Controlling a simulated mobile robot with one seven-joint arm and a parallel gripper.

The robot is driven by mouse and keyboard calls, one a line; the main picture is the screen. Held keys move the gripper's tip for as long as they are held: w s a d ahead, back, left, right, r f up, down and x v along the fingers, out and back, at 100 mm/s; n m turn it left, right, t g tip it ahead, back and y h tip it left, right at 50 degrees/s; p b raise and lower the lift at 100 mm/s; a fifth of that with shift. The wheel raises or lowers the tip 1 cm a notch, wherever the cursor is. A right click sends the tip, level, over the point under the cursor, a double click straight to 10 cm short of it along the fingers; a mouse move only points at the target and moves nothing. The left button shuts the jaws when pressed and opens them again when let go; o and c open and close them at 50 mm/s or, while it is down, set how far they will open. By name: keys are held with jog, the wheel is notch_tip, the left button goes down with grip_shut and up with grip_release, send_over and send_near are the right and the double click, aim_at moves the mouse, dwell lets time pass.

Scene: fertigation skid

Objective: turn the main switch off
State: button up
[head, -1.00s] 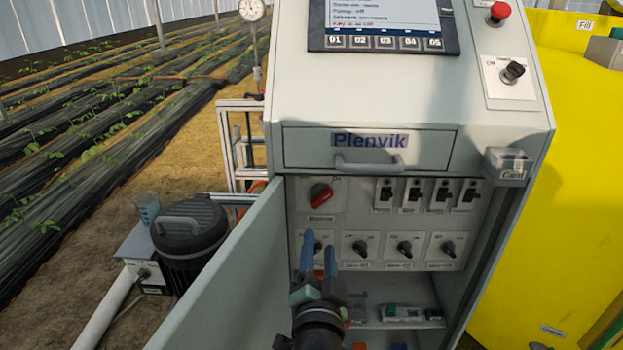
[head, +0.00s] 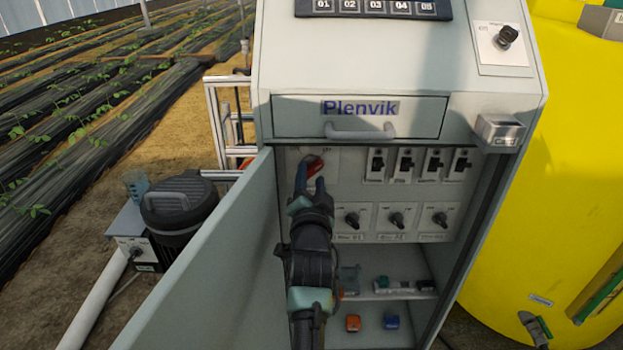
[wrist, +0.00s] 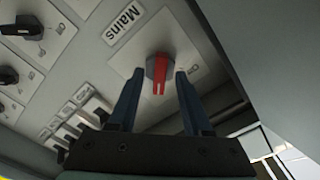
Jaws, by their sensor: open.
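The main switch is a red rotary handle (head: 313,166) on a pale plate at the upper left of the panel inside the cabinet. In the wrist view the red handle (wrist: 158,74) sits beside a "Mains" label (wrist: 123,26). My gripper (head: 311,179) is at the switch in the head view and partly covers it. In the wrist view my gripper (wrist: 160,76) is open, with one blue finger on each side of the handle and gaps showing between. I cannot tell how far the fingertips reach along the handle's depth.
The open cabinet door (head: 215,265) stands close left of my arm. Breakers (head: 418,165) and black rotary switches (head: 396,219) lie right and below. A drawer handle (head: 360,131) juts out above. A shelf (head: 385,295) holds small parts.

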jog(key=shift+w, duration=0.4)
grip_shut()
